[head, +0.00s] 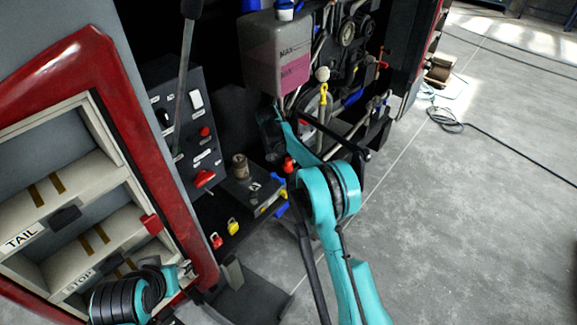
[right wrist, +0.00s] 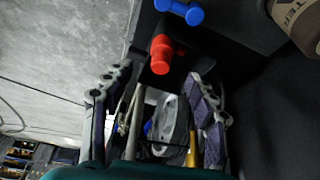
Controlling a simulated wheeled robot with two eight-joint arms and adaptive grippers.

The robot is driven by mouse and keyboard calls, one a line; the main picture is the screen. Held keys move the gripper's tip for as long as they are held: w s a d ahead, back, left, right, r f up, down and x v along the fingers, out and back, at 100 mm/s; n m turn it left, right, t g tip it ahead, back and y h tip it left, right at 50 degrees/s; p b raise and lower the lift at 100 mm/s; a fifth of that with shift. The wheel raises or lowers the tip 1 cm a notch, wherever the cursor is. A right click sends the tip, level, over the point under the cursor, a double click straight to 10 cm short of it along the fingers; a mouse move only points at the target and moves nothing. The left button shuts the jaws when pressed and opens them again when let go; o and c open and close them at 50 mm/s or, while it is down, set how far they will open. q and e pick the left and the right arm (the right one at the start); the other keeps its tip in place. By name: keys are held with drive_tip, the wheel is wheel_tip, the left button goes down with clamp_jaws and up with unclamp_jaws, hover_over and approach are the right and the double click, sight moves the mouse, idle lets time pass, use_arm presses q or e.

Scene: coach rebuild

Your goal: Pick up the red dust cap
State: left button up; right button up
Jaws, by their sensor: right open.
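The red dust cap (right wrist: 161,55) shows in the right wrist view on a dark block, just beyond and between the fingertips. It also shows in the head view (head: 289,164), small and beside my right arm. My right gripper (right wrist: 160,78) is open, with one finger on each side of the line to the cap and nothing between them. In the head view the right gripper (head: 270,140) is dark and partly lost against the dark bay. My left gripper (head: 184,270) is at the lower left, by the red-framed shelves; its fingers are not clear.
A blue cap (right wrist: 180,11) sits close to the red one. In the head view, a switch panel (head: 178,105) and a fluid tank (head: 278,58) stand near the right gripper. A red padlock-like tag (head: 216,240) hangs below. Open floor (head: 470,180) lies to the right.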

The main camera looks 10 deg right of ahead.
drive_tip(key=b+x, duration=0.1)
drive_tip(key=x, duration=0.2)
drive_tip(key=b+x, duration=0.1)
drive_tip(key=x, duration=0.3)
drive_tip(key=shift+w+d+f, duration=0.1)
drive_tip(key=shift+w+f, duration=0.05)
drive_tip(key=shift+w, duration=0.15)
drive_tip(key=shift+c, duration=0.9)
drive_tip(key=c, duration=0.8)
drive_tip(key=shift+r, duration=0.65)
drive_tip(key=r, duration=0.1)
drive_tip(key=r+p, duration=0.1)
drive_tip(key=r, duration=0.1)
drive_tip(key=shift+s+d+r, duration=0.35)
drive_tip(key=shift+r, duration=0.05)
drive_tip(key=s+d+r+p, duration=0.1)
drive_tip(key=s+d+r, duration=0.3)
drive_tip(key=s+d, duration=0.1)
drive_tip(key=s+d+r+p, duration=0.1)
drive_tip(key=s+d+r, duration=0.1)
drive_tip(key=shift+s+d+p, duration=0.3)
drive_tip(key=shift+p, duration=0.05)
